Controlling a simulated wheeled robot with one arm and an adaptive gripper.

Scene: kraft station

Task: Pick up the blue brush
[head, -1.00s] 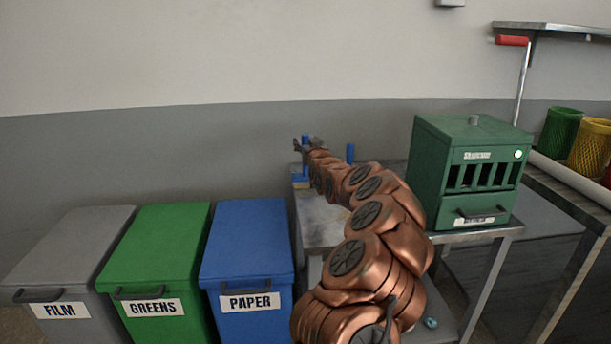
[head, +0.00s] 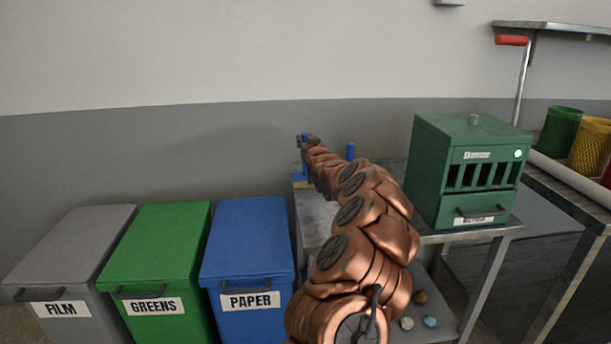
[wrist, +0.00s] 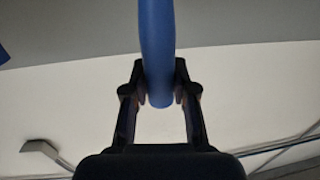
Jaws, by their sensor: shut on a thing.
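A blue handle (wrist: 156,50), which looks like that of the blue brush, runs down from the top of the wrist view, its rounded end between the two dark fingers. My gripper (wrist: 160,92) is shut on it near that end. The brush's head is out of the wrist view. In the head view my gripper (head: 304,140) is small, at the far left end of the metal table (head: 315,219). My arm hides much of what is there, and I cannot make out the held brush.
Blue upright pieces stand at the table's back, one at its left end (head: 305,171) and one behind my arm (head: 351,151). A green slotted cabinet (head: 466,170) stands to the right. Grey (head: 70,245), green (head: 158,240) and blue (head: 246,235) bins stand left.

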